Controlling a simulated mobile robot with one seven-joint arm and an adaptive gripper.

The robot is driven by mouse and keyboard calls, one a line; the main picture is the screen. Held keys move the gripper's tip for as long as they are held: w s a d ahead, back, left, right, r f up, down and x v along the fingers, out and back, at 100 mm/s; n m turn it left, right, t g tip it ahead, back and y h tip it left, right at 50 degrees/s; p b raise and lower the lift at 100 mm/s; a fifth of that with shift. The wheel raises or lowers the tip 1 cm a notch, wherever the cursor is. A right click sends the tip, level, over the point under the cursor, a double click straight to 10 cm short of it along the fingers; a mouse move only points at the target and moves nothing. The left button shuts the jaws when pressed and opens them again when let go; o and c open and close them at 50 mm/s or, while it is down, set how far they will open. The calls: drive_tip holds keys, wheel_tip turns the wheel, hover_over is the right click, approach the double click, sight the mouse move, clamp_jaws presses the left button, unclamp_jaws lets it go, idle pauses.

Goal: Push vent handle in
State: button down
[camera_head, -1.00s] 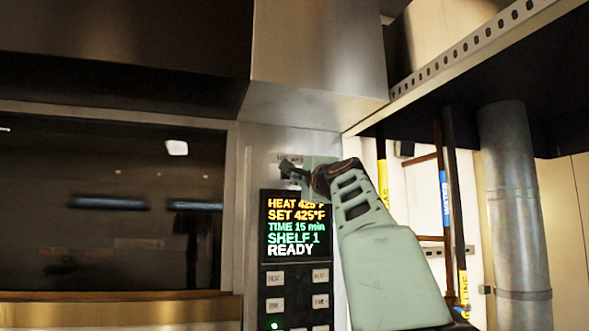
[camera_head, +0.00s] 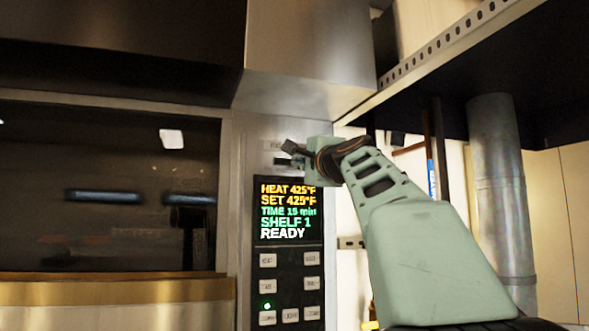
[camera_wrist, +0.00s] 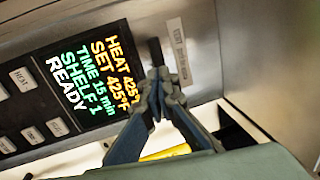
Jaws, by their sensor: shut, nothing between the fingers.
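The oven's control panel (camera_head: 246,140) is upright, with a lit display (camera_head: 288,209) reading HEAT 425°F, SET 425°F, TIME 15 min, SHELF 1, READY. Above the display is the vent handle, mostly hidden by my gripper in the head view. In the wrist view the vent handle (camera_wrist: 157,51) is a short dark bar beside a pale VENT label (camera_wrist: 177,50). My gripper (camera_wrist: 160,77) is shut and empty, its tips at the lower end of the handle in that picture. I cannot tell whether they touch it. My gripper also shows in the head view (camera_head: 291,150).
The oven's dark glass window (camera_head: 100,190) is left of the panel, with a brass-coloured ledge (camera_head: 110,292) below. A metal hood (camera_head: 305,55) juts out above. A shelf edge (camera_head: 430,45) and a round pipe (camera_head: 502,190) are on the right.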

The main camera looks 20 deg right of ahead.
drive_tip(key=b+v, duration=0.2)
drive_tip(key=v, duration=0.4)
drive_tip(key=shift+s+f, duration=0.15)
drive_tip(key=shift+f, duration=0.1)
